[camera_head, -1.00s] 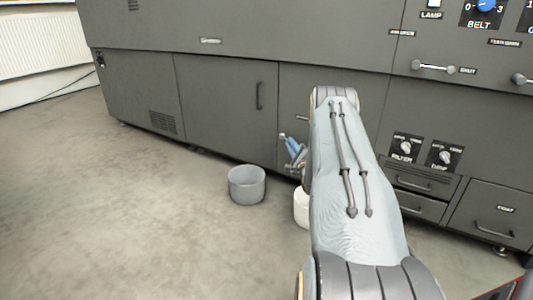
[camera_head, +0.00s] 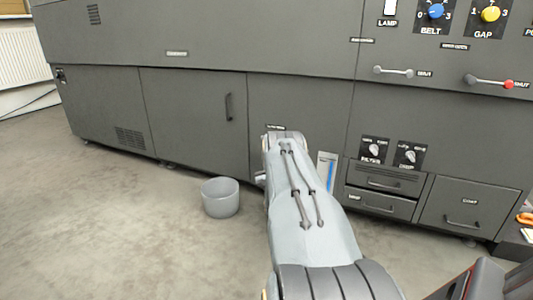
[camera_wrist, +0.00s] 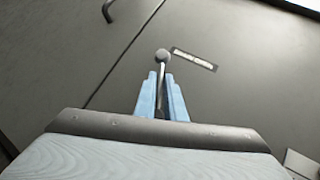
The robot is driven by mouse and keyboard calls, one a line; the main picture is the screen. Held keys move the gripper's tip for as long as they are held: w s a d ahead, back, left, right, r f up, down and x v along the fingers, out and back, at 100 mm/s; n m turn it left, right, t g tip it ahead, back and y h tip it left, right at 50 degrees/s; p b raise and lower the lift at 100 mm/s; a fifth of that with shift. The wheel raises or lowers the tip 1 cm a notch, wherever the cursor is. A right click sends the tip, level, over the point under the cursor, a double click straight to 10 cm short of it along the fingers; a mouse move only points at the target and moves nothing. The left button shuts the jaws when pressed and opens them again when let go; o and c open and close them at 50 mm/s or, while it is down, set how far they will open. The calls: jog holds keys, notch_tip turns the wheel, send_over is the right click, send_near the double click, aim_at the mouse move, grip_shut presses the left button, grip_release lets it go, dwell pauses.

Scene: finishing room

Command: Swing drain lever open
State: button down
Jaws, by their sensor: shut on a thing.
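The drain lever (camera_wrist: 163,56) shows in the wrist view as a thin metal rod with a round grey knob, beside a small dark label plate (camera_wrist: 194,59). My gripper (camera_wrist: 161,80) has its two pale blue fingers shut around the rod, just below the knob. The knob sticks out past the fingertips. The lower part of the rod and its pivot are hidden. The label's writing is too blurred to read. In the head view, my arm hides the lever and my fingers.
A grey bucket (camera_head: 220,198) stands on the floor left of my arm. The dark machine (camera_head: 195,110) spans the back, with a blue and white upright strip (camera_head: 327,170), filter knobs (camera_head: 373,150) and drawers (camera_head: 395,183) to the right. The floor at left is clear.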

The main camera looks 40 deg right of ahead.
jog(key=shift+s+d+m+h, duration=0.15)
jog(key=shift+d+m+h, duration=0.15)
jog(key=shift+m+h, duration=0.15)
jog(key=c, duration=1.8)
grip_release()
jog(key=shift+d, duration=0.1)
jog(key=shift+a+p+v, duration=0.25)
jog(key=shift+p+v, duration=1.35)
jog(key=shift+v, duration=2.4)
jog(key=shift+r, duration=0.15)
